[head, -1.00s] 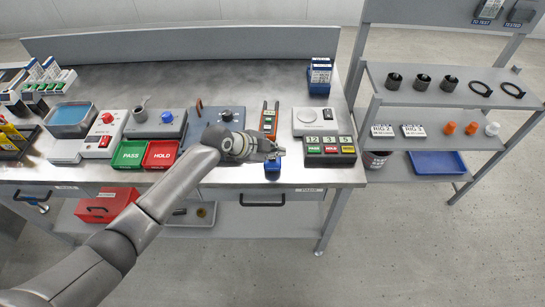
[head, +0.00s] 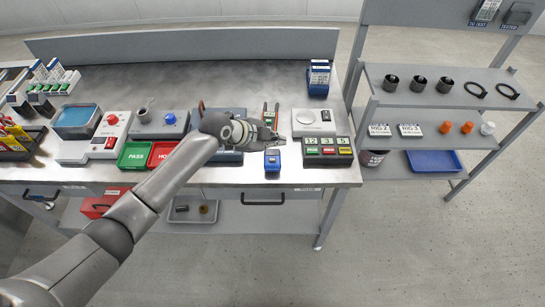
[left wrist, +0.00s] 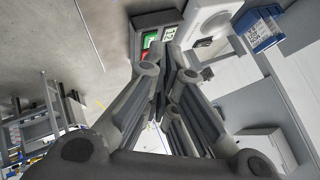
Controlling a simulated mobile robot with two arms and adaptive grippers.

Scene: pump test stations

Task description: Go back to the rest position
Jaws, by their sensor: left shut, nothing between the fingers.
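My left gripper (head: 277,138) is over the front right part of the steel bench (head: 262,82) in the head view. Its fingers are shut and empty, and they also fill the middle of the left wrist view (left wrist: 165,95). A small blue device (head: 272,161) lies on the bench just in front of the gripper, apart from it as far as I can tell. My right gripper is not in view.
A red and green tool (head: 270,112) is just behind the gripper. A numbered panel (head: 326,147) and a white scale (head: 313,120) are to its right. The green PASS tray (head: 134,154) is left. A shelf rack (head: 440,100) stands right of the bench. The bench's back middle is clear.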

